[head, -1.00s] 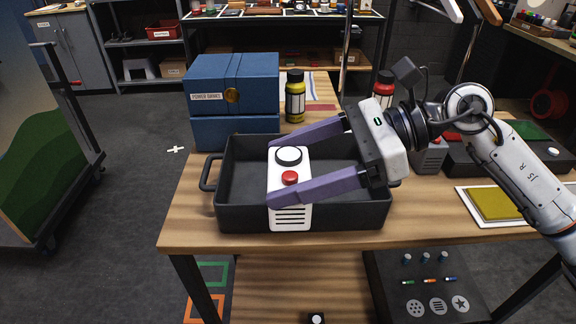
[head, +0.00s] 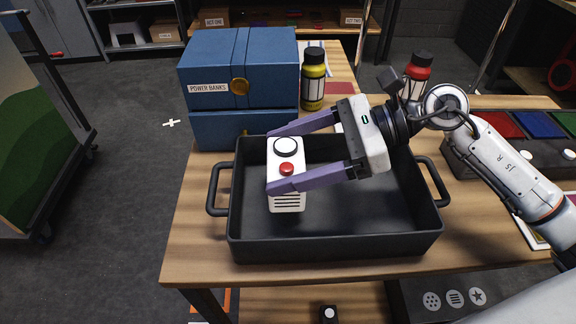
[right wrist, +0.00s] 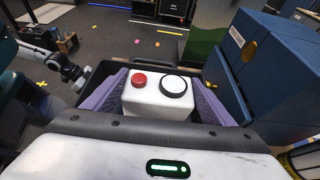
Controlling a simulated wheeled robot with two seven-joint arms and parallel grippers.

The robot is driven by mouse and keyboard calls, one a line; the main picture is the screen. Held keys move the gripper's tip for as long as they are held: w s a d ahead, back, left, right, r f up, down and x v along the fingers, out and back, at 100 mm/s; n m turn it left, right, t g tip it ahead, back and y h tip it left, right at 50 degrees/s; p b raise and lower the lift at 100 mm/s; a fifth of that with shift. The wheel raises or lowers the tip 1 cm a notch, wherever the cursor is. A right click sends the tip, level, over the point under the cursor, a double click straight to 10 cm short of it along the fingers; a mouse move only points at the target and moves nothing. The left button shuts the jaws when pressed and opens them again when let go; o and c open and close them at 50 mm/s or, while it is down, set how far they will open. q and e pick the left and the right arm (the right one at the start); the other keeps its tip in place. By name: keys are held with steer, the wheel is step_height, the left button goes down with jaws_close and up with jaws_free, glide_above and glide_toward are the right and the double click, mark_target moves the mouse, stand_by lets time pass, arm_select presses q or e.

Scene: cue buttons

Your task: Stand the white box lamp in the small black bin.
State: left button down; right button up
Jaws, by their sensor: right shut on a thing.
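The white box lamp (head: 287,203) has a red button, a round white disc with a dark rim, and dark slots on its front. It is upright in the left part of the small black bin (head: 335,247). I cannot tell whether its base touches the bin floor. My right gripper (head: 268,162) reaches in from the right and is shut on the lamp, one purple finger on each side. In the right wrist view the lamp (right wrist: 158,104) sits between both fingers.
Two stacked blue boxes (head: 215,72) stand behind the bin at the left. A yellow bottle (head: 313,82) and a red bottle (head: 417,75) stand behind the bin. A dark unit with coloured panels (head: 505,125) is at the right. The bin's right half is empty.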

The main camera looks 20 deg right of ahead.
step_height(320, 180, down, 3)
steer(key=shift+r, duration=0.15)
arm_select(q)
steer(key=shift+w+r, duration=0.15)
steer(key=shift+w, duration=0.1)
arm_select(e)
steer(key=shift+f, duration=0.2)
steer(key=o, duration=1.5)
steer(key=shift+c, duration=0.2)
arm_select(q)
steer(key=shift+w, duration=0.15)
